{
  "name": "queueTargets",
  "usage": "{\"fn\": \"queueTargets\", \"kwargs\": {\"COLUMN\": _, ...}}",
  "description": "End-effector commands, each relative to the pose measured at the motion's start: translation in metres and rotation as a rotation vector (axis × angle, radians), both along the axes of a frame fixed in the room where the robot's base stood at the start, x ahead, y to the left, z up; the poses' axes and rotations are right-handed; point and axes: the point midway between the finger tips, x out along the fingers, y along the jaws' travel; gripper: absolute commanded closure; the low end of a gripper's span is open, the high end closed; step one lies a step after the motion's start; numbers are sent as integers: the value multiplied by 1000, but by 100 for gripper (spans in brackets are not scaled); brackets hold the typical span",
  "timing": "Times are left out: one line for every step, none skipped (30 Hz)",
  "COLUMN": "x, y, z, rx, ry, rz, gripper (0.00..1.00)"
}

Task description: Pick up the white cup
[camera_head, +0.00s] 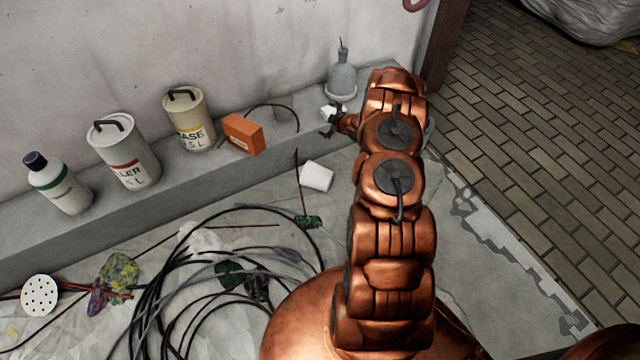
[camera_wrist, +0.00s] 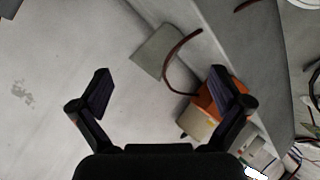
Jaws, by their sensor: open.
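A white cup (camera_head: 317,177) lies on its side on the sheeted floor, just below the concrete ledge, in the head view. My gripper (camera_head: 332,121) is above the ledge, higher in the picture than the cup and apart from it. In the wrist view my gripper (camera_wrist: 160,88) has its two fingers spread wide, with nothing between them but the wall and ledge behind. A pale rounded thing at the top right corner of the wrist view is cut off; I cannot tell whether it is the cup.
An orange box (camera_head: 243,134), a beige can (camera_head: 189,118), a white can (camera_head: 124,152) and a bottle (camera_head: 57,183) stand on the ledge (camera_head: 150,195). A grey flask (camera_head: 342,78) stands near my gripper. Black cables (camera_head: 150,285) lie coiled on the floor left of my arm.

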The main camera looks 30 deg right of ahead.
Motion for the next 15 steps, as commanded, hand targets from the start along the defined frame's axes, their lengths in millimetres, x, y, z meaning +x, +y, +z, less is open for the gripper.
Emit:
{"fn": "queueTargets", "kwargs": {"x": -8, "y": -2, "z": -31, "rx": 3, "ry": -12, "rz": 15, "gripper": 0}}
{"fn": "queueTargets", "kwargs": {"x": -11, "y": -2, "z": -43, "rx": 4, "ry": -23, "rz": 28, "gripper": 0}}
{"fn": "queueTargets", "kwargs": {"x": -15, "y": -1, "z": -57, "rx": 5, "ry": -43, "rz": 46, "gripper": 0}}
{"fn": "queueTargets", "kwargs": {"x": -19, "y": -1, "z": -68, "rx": 6, "ry": -54, "rz": 57, "gripper": 0}}
{"fn": "queueTargets", "kwargs": {"x": -24, "y": 0, "z": -80, "rx": 7, "ry": -65, "rz": 70, "gripper": 0}}
{"fn": "queueTargets", "kwargs": {"x": -28, "y": 1, "z": -93, "rx": 7, "ry": -86, "rz": 88, "gripper": 0}}
{"fn": "queueTargets", "kwargs": {"x": -32, "y": 2, "z": -104, "rx": 8, "ry": -99, "rz": 99, "gripper": 0}}
{"fn": "queueTargets", "kwargs": {"x": -38, "y": 3, "z": -116, "rx": 11, "ry": -110, "rz": 112, "gripper": 0}}
{"fn": "queueTargets", "kwargs": {"x": -44, "y": 6, "z": -130, "rx": 16, "ry": -128, "rz": 128, "gripper": 0}}
{"fn": "queueTargets", "kwargs": {"x": -49, "y": 8, "z": -140, "rx": 18, "ry": -142, "rz": 141, "gripper": 0}}
{"fn": "queueTargets", "kwargs": {"x": -55, "y": 10, "z": -151, "rx": 21, "ry": -153, "rz": 151, "gripper": 0}}
{"fn": "queueTargets", "kwargs": {"x": -63, "y": 14, "z": -164, "rx": 27, "ry": -171, "rz": 167, "gripper": 0}}
{"fn": "queueTargets", "kwargs": {"x": -68, "y": 16, "z": -173, "rx": 30, "ry": -185, "rz": 178, "gripper": 0}}
{"fn": "queueTargets", "kwargs": {"x": -73, "y": 18, "z": -181, "rx": 32, "ry": -198, "rz": 189, "gripper": 0}}
{"fn": "queueTargets", "kwargs": {"x": -80, "y": 21, "z": -192, "rx": 35, "ry": -213, "rz": 201, "gripper": 0}}
